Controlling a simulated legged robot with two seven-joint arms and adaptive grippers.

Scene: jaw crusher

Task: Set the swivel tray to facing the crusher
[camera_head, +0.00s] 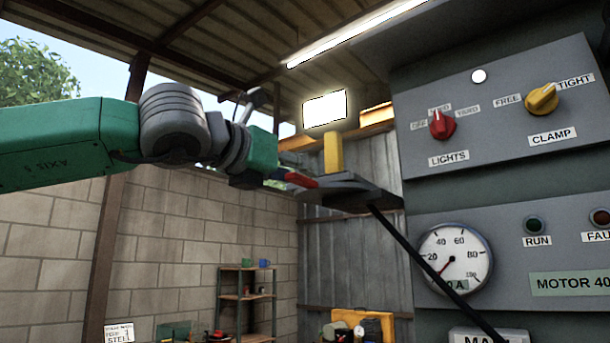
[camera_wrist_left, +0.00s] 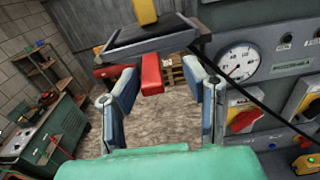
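The swivel tray is a dark grey flat tray (camera_head: 350,197) on a thin black arm in front of the crusher's panel. It shows at the top of the left wrist view (camera_wrist_left: 150,42). A yellow block (camera_head: 333,152) stands upright on it, also in the wrist view (camera_wrist_left: 145,12). A red handle (camera_head: 302,180) sticks out from the tray's near left side. My left gripper (camera_head: 279,174) is at this handle. In the wrist view the two fingers (camera_wrist_left: 160,70) are spread, with the red handle (camera_wrist_left: 152,75) between them and gaps on both sides. My right gripper is out of sight.
The grey control panel (camera_head: 475,185) on the right carries a red lights knob (camera_head: 442,125), a yellow clamp knob (camera_head: 541,99) and a round gauge (camera_head: 455,258). A shelf (camera_head: 247,295) stands by the back wall. A green bench (camera_wrist_left: 45,135) is at left in the wrist view.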

